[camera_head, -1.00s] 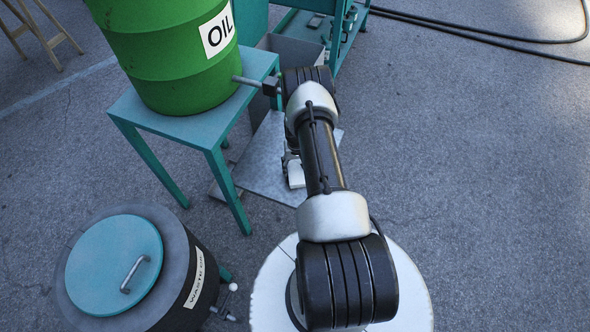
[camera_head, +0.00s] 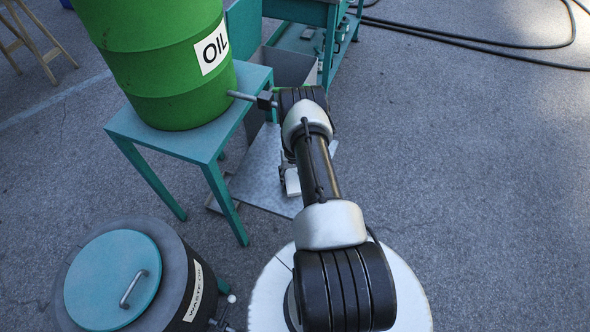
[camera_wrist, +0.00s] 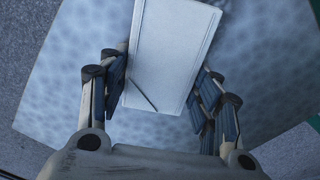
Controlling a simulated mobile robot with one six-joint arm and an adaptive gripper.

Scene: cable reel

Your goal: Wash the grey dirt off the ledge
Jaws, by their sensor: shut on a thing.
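My gripper (camera_wrist: 165,95) is shut on a white rectangular block (camera_wrist: 172,45) in the wrist view, its fingers on both sides of it. A dark thin line marks the block's near part. In the head view the white block (camera_head: 292,182) shows small below my forearm, over a grey mottled metal plate (camera_head: 258,185). This plate (camera_wrist: 70,70) fills most of the wrist view behind the block. I cannot tell whether the block touches it. I cannot make out grey dirt or say for sure which surface is the ledge.
A green oil drum (camera_head: 160,60) with a tap (camera_head: 252,98) stands on a teal table (camera_head: 185,140) at left. A lidded waste oil can (camera_head: 190,270) stands front left. A grey bin (camera_head: 290,68) and teal cart (camera_head: 305,38) are behind. Open asphalt lies right; hoses (camera_head: 480,45) cross behind.

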